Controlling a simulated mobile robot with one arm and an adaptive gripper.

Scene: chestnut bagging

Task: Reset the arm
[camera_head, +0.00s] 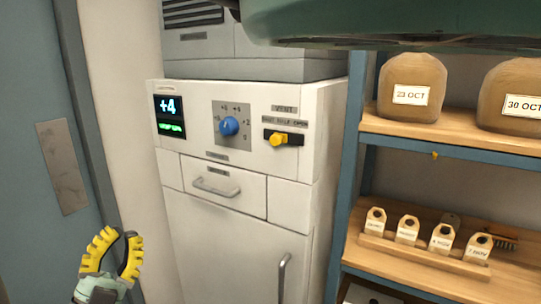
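My gripper (120,236) is at the lower left of the head view, with two ribbed yellow fingers pointing up. The fingers stand apart with a gap between them, and nothing shows in the gap. It is in front of the pale wall, left of the white cabinet (235,240), and appears clear of it.
The cabinet has a lit "+4" display (170,117), a blue knob (228,126), a yellow vent lever (279,140) and a drawer handle (215,188). Shelves at right hold dated sacks (411,85) and a rack of tags (420,255). A blue-grey door (30,150) stands left.

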